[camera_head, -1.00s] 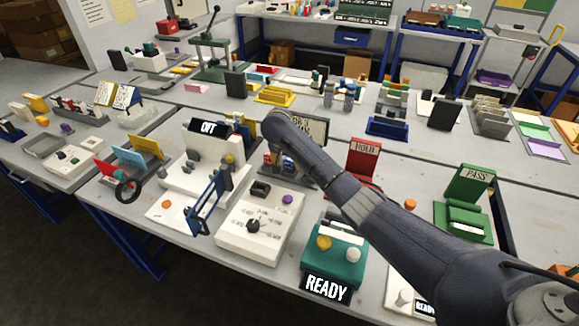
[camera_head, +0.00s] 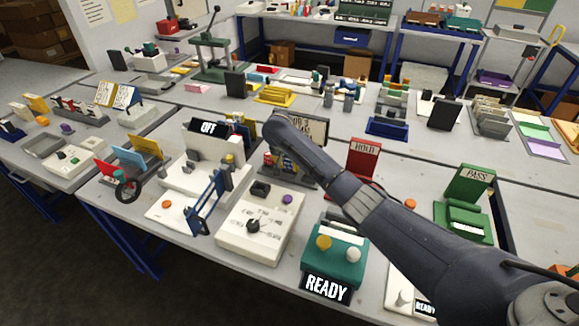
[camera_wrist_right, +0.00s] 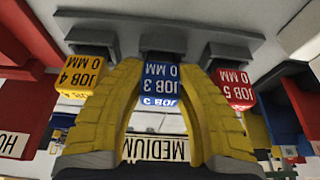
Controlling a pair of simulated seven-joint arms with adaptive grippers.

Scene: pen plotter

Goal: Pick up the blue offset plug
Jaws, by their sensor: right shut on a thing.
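The blue offset plug (camera_wrist_right: 160,80), marked JOB 3 0 MM, is in the middle of the right wrist view. My right gripper (camera_wrist_right: 160,68) has its two yellow fingers on either side of it and is shut on it. The plug's top end is at or close against a grey holder; I cannot tell whether it is still seated. A yellow plug (camera_wrist_right: 82,82), JOB 4, is at the left and a red plug (camera_wrist_right: 234,88), JOB 5, at the right. In the head view my forearm hides most of this spot. My left gripper is not in view.
A white OFF machine (camera_head: 190,170) stands left of my right arm, and a red HOLD sign (camera_head: 364,160) to its right. A white control box (camera_head: 258,228) and a green READY box (camera_head: 333,258) stand in front. A MEDIUM label (camera_wrist_right: 155,148) shows behind the fingers.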

